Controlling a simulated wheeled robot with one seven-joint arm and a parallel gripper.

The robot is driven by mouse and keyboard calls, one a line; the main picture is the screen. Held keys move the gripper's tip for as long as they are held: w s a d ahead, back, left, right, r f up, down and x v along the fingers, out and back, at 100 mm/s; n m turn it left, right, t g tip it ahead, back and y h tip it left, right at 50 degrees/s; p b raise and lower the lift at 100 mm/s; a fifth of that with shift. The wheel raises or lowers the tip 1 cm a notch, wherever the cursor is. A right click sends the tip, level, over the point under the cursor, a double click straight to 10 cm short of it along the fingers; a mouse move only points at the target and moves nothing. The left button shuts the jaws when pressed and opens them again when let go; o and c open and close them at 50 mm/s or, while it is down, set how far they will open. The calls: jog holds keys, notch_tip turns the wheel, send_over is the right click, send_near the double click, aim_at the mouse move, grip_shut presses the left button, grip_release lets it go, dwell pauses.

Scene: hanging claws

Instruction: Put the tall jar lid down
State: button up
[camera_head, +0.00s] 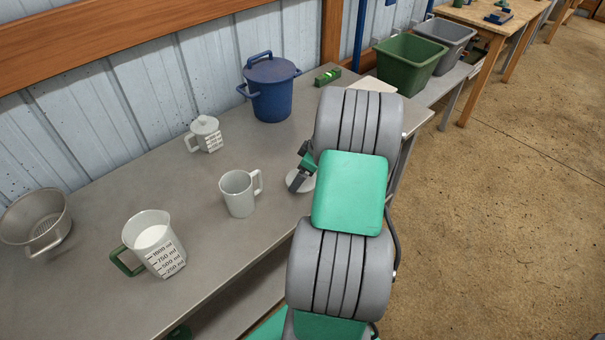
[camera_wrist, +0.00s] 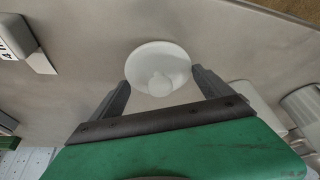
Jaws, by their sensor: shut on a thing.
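A round white lid with a central knob (camera_wrist: 165,58) shows in the wrist view between the two dark fingers of my gripper (camera_wrist: 160,79). My gripper is shut on it. In the head view the pale lid (camera_head: 306,184) shows only in part beside my gripper, low over the right part of the grey table (camera_head: 165,172). My arm hides the rest of it. I cannot tell whether the lid touches the tabletop. I cannot tell which vessel is the tall jar.
A white mug (camera_head: 238,195) stands left of my gripper. A blue pot (camera_head: 271,92) and a green level (camera_head: 327,77) are behind. Bare tabletop lies between them.

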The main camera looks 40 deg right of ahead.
jog(key=shift+f, duration=0.5)
jog(key=o, duration=1.1)
jog(key=v, duration=1.2)
jog(key=w+a+r+m+g, duration=0.1)
jog(key=a+r, duration=0.1)
jog(key=a, duration=0.8)
jog(key=w+a+r+m, duration=0.1)
jog(key=a+r, duration=0.2)
jog(key=a, duration=0.8)
jog(key=s+a+m, duration=0.1)
jog(key=s+a, duration=0.2)
jog(key=a, duration=0.1)
jog(key=s+a+f+m+h, duration=0.1)
jog(key=s+a, duration=0.2)
jog(key=a, duration=0.1)
jog(key=s+a, duration=0.3)
jog(key=a, duration=0.1)
jog(key=shift+f+m+h, duration=0.2)
jog(key=shift+m+h, duration=0.2)
